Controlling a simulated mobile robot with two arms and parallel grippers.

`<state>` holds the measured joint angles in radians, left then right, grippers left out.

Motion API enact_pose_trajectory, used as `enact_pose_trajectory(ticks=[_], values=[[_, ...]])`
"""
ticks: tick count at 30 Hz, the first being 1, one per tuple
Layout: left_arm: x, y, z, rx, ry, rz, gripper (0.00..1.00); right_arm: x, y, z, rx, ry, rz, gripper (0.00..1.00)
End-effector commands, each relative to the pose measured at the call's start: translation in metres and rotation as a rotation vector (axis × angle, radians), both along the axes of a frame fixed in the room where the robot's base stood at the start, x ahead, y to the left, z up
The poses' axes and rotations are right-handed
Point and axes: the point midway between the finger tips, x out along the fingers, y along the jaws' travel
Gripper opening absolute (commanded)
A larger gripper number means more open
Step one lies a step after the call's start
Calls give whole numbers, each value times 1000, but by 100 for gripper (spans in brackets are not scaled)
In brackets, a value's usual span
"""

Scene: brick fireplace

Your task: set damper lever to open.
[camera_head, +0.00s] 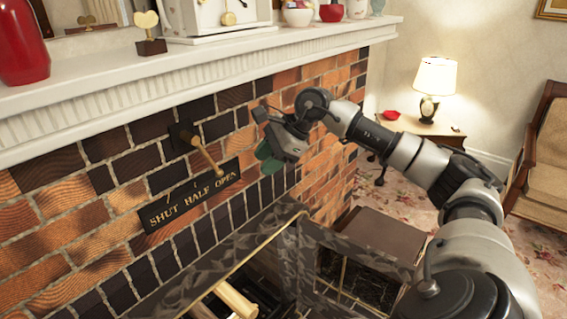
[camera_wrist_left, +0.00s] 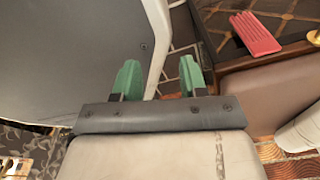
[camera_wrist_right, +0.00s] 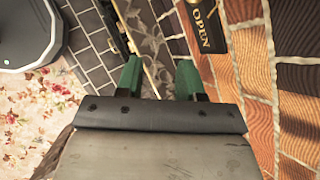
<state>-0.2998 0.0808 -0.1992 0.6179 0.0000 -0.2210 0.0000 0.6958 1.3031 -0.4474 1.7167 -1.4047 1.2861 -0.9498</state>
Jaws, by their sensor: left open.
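The damper lever (camera_head: 204,152) is a brass-coloured rod on a dark wall mount in the brick. It slants down to the right, its tip in front of the right part of the black plate (camera_head: 156,217) reading SHUT HALF OPEN. Its outward tilt makes the exact setting hard to tell. My right gripper (camera_head: 267,158) is right of the lever, apart from it, with green fingers parted and empty. My left gripper (camera_wrist_left: 160,78) is open and empty.
The white mantel shelf (camera_head: 110,88) runs above the lever, carrying a clock (camera_head: 220,15) and a red vase (camera_head: 20,45). The firebox opening with a brass-edged surround (camera_head: 230,262) lies below. A lamp table (camera_head: 425,125) stands at the right. The left wrist view shows a red slatted object (camera_wrist_left: 256,33).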

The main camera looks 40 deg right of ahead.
Motion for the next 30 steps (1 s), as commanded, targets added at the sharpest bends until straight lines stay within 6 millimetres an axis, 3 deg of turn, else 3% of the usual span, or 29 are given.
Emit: enact_pose_trajectory(ticks=[6,17,21,23,26,30], values=[[9,-2,-8,-2,-9,0,43,-20,-21,3,2,8,-23,38],[12,-3,-7,-3,-10,1,43,-24,-23,6,13,4,-26,38],[10,-3,-7,-3,-7,1,43,-21,-18,3,27,-3,-21,21],[10,-3,-6,-3,-7,1,43,-14,-6,-4,57,-16,-7,12],[9,-3,-3,-3,-8,1,43,7,37,-27,155,-66,28,0],[7,-3,4,-3,-9,1,43,32,126,-55,447,-168,47,0]])
